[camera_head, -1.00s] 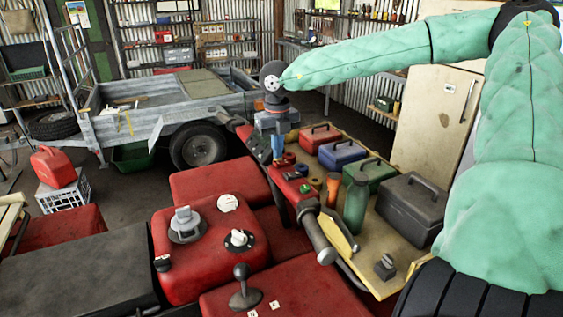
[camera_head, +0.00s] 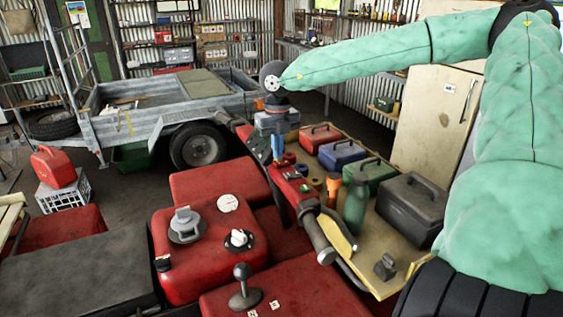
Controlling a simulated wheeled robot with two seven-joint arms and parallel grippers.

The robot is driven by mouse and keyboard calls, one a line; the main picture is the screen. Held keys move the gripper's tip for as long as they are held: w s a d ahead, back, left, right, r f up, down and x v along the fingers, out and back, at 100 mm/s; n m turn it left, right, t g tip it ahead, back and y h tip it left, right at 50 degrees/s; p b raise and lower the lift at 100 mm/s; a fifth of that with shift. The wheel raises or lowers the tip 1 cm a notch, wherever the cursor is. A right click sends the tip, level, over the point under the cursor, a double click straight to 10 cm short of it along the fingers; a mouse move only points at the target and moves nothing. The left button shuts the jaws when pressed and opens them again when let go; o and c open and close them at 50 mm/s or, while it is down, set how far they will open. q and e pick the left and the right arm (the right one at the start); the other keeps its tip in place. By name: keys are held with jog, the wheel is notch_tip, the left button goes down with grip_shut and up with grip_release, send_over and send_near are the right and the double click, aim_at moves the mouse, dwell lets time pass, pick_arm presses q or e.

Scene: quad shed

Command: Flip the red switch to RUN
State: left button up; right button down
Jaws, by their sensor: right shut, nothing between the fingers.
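My right gripper (camera_head: 277,158) points down over the handlebar of the red quad. Its narrow blue-tipped fingers are shut and empty, close to the far end of the red switch housing (camera_head: 288,183). I cannot tell whether the fingertips touch the housing. A small red piece (camera_head: 305,189) on the near part of the housing looks like the switch. It is too small to read its labels or tell its position. My left gripper is out of view.
A tan bench (camera_head: 397,267) to the right holds toolboxes, a green bottle (camera_head: 356,204) and an orange container (camera_head: 333,187). The red tank (camera_head: 200,275) and gear lever (camera_head: 243,285) are lower left.

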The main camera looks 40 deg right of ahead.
aim_at(278, 162)
dwell(0.4)
jog(key=shift+f+b, duration=0.95)
jog(key=shift+b, duration=0.1)
dwell(0.7)
jog(key=shift+r, duration=3.55)
